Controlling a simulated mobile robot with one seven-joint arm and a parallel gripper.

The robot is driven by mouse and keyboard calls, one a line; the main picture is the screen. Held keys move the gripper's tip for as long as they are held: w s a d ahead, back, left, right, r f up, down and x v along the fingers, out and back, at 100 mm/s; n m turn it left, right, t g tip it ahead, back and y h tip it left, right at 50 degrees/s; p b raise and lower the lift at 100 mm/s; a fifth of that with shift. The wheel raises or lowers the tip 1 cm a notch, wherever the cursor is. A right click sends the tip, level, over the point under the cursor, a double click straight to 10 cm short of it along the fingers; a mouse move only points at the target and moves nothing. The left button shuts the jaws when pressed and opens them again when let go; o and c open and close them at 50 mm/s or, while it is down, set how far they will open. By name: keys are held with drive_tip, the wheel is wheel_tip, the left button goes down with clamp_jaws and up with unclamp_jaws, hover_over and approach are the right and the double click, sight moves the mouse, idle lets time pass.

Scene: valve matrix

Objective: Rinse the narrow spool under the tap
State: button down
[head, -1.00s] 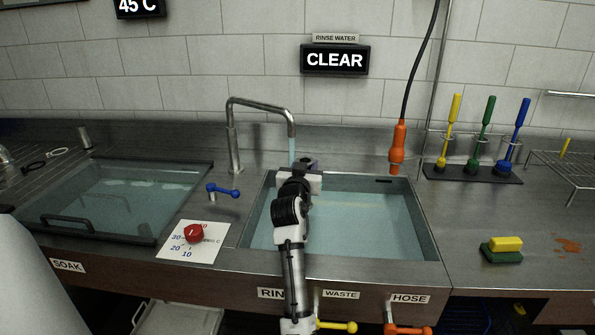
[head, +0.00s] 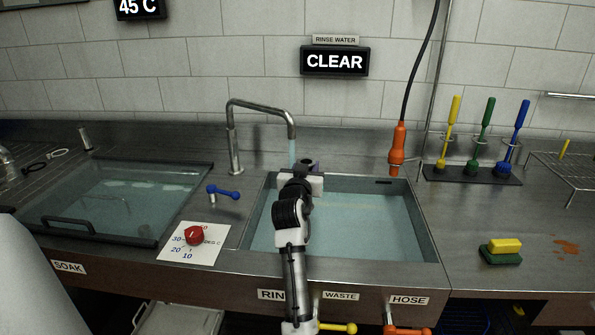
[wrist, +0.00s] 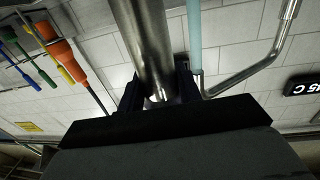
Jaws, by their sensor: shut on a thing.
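The narrow spool (wrist: 145,45) is a shiny metal cylinder in the wrist view, running up from between the jaws. My gripper (wrist: 160,92) is shut on its lower end. In the head view my gripper (head: 306,176) is over the back of the rinse basin, and the spool is mostly hidden there. The tap (head: 262,106) is a bent metal spout behind the basin. Its pale blue water stream (head: 292,152) falls just behind my gripper. In the wrist view the stream (wrist: 194,38) runs beside the spool with a narrow gap between them.
The rinse basin (head: 427,223) holds clear bluish water, and the sign (head: 334,61) reads CLEAR. A blue lever (head: 224,193) and red dial (head: 194,235) are at left, by the lidded soak basin (head: 150,239).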

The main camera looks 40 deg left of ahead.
drive_tip(key=s+d+r+p, duration=0.2)
drive_tip(key=d+r, duration=0.1)
drive_tip(key=shift+s+d+r, duration=0.1)
drive_tip(key=shift+s+r, duration=0.1)
drive_tip(key=shift+s, duration=0.05)
idle(0.9)
